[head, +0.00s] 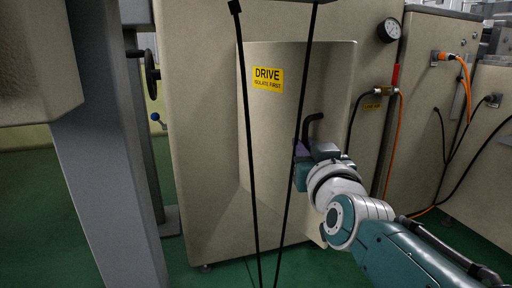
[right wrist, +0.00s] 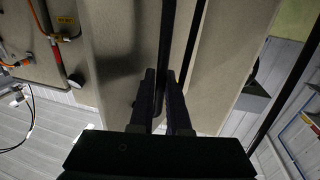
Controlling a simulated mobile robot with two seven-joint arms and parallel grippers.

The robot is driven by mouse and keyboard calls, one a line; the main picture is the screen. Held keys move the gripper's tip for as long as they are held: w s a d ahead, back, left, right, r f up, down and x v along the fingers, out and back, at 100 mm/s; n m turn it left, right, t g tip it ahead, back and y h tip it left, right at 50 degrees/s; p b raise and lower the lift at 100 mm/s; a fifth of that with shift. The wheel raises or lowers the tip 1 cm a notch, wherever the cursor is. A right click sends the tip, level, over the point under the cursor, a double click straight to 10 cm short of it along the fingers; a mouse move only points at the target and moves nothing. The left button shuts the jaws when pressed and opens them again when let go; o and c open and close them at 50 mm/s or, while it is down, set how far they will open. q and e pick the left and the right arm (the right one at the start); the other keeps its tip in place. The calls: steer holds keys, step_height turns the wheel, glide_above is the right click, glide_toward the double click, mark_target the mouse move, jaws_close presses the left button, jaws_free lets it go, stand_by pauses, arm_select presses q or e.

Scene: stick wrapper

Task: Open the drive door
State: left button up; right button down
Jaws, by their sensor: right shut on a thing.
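The drive door (head: 275,130) is the beige panel with the yellow DRIVE label (head: 267,80) on the front of the machine. Its lower edge slants down to the right, and its right side seems to stand out from the machine front; how far is hard to tell. A black bar handle (head: 313,122) is on its right part. My right gripper (head: 303,149) is at this handle and shut on it; the fingers partly hide its lower part. In the right wrist view the dark handle bar (right wrist: 164,60) runs between the fingers (right wrist: 160,100). My left gripper does not show.
Two thin black rods or cables (head: 246,110) cross in front of the door. A grey post (head: 105,160) stands at left, with a black handwheel (head: 151,73) behind it. A gauge (head: 389,30), a red-handled valve (head: 395,77) and orange hoses are at right. Green floor lies below.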

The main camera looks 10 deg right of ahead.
steer(key=shift+f, duration=0.2)
steer(key=c, duration=1.3)
jaws_free()
steer(key=o, duration=0.4)
steer(key=shift+w+a+r, duration=0.15)
steer(key=s+p, duration=0.2)
steer(key=s, duration=0.1)
steer(key=s+a+p, duration=0.1)
steer(key=s+p, duration=0.1)
steer(key=s, duration=0.1)
steer(key=s+p, duration=0.2)
steer(key=s, duration=0.2)
steer(key=shift+a, duration=0.2)
